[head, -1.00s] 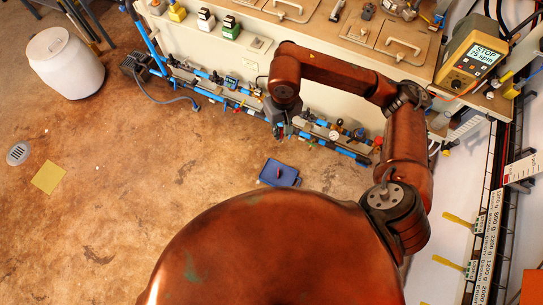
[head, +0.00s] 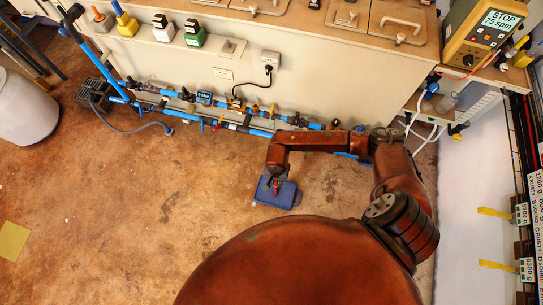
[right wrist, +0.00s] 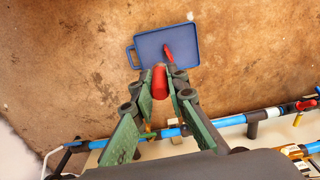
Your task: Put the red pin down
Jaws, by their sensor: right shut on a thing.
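My right gripper (right wrist: 160,95) is shut on the red pin (right wrist: 159,80), which sticks out between the green-padded fingertips in the right wrist view. In the head view, my right gripper (head: 276,183) hangs over the blue tray (head: 289,196) on the floor. The tray also shows in the right wrist view (right wrist: 148,49), just beyond the fingertips. A second red piece (right wrist: 168,52) lies on the tray there. The gap between the held pin and the tray is hard to judge. My left gripper is not in view.
Blue pipes with valves (head: 262,133) run along the bench foot behind the tray. A white drum (head: 25,110) and a yellow sheet (head: 13,241) are at the left. The brown floor left of the tray is mostly clear.

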